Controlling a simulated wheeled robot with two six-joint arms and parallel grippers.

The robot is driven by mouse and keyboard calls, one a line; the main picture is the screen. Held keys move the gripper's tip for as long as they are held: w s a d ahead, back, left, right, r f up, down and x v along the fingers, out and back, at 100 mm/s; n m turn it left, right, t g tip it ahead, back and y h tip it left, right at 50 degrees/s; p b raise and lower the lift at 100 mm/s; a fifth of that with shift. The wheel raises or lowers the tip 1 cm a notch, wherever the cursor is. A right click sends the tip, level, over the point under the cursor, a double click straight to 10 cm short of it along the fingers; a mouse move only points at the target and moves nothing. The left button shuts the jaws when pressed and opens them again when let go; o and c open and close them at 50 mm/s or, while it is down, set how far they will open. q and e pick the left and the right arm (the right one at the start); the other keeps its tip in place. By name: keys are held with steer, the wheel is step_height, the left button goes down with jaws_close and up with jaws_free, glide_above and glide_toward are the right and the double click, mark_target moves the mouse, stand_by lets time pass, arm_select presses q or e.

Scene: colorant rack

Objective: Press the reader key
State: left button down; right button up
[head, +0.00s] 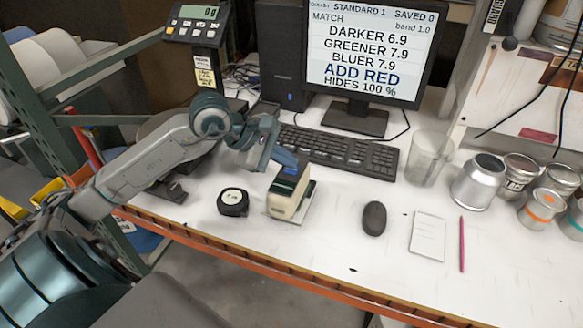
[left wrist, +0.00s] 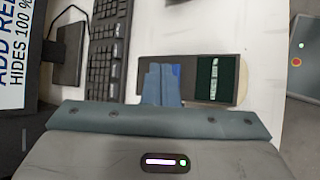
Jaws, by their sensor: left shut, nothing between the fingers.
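The reader (head: 284,200) is a cream block with a dark top, standing on a pale card on the bench left of the mouse. In the left wrist view the reader's dark top (left wrist: 204,92) shows a small green display and a blue key (left wrist: 177,71). My left gripper (head: 287,160) is shut and empty, pointing down at the reader's top. Its fingers (left wrist: 162,70) overlap the blue key's side in the left wrist view; I cannot tell whether they touch it. The monitor (head: 366,50) reads STANDARD 1, SAVED 0, MATCH, ADD RED. My right gripper is not in view.
A keyboard (head: 340,150) lies behind the reader. A round black-and-white object (head: 233,202) sits left of it, a mouse (head: 374,218) right. A notepad (head: 427,234), pink pencil (head: 461,244), clear cup (head: 428,158) and several cans stand or lie further right. The front bench is mostly clear.

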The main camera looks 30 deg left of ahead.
mark_target(286, 169)
arm_select(q)
steer(key=shift+r, duration=0.65)
steer(key=shift+r+p, duration=1.05)
steer(key=shift+r, duration=1.45)
